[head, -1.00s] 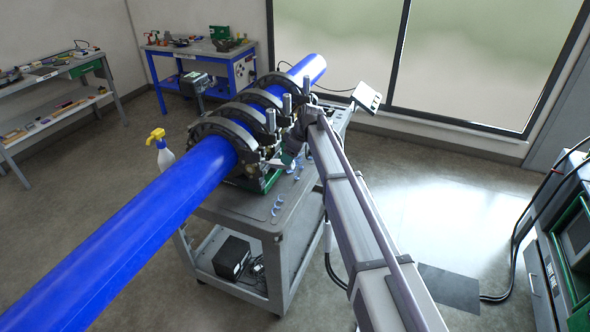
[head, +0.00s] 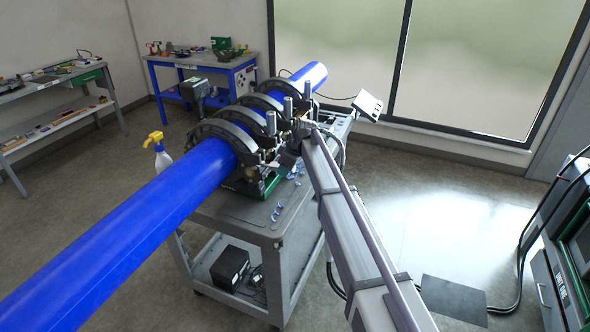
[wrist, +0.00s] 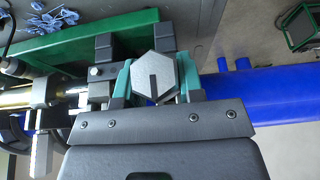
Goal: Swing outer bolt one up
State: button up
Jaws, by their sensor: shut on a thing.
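The clamp (head: 222,128) has several black rings around the blue pipe (head: 120,235). Grey bolts stand upright on its right side: a near one (head: 271,123), a middle one (head: 287,107) and a far one (head: 307,89). My gripper (wrist: 153,84) is low at the clamp's right side; in the head view my arm hides much of it. In the wrist view its teal fingers are shut on a grey hexagonal bolt head (wrist: 156,68) with a dark slot, one finger on either side. The held bolt's shank is hidden, and I cannot tell its tilt.
The clamp stands on a grey cart (head: 240,215); blue shavings (head: 278,209) lie on its top. A spray bottle (head: 158,150) is left of the pipe. A control box (head: 367,104) is at the cart's far right. Open floor lies to the right.

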jog(key=shift+w+a+r+p, duration=0.1)
jog(key=shift+a+r+p, duration=0.05)
jog(key=shift+r+p, duration=0.45)
jog(key=shift+a+r+p, duration=0.1)
jog(key=shift+r+p, duration=0.45)
jog(key=shift+c, duration=0.2)
jog(key=shift+w+a+r+p, duration=0.1)
jog(key=shift+a+r+p, duration=0.15)
jog(key=shift+r+p, duration=0.25)
jog(key=shift+w+a+r+p, duration=0.1)
jog(key=shift+a+r+p, duration=0.1)
jog(key=shift+r+p, duration=0.3)
jog(key=shift+a, duration=0.1)
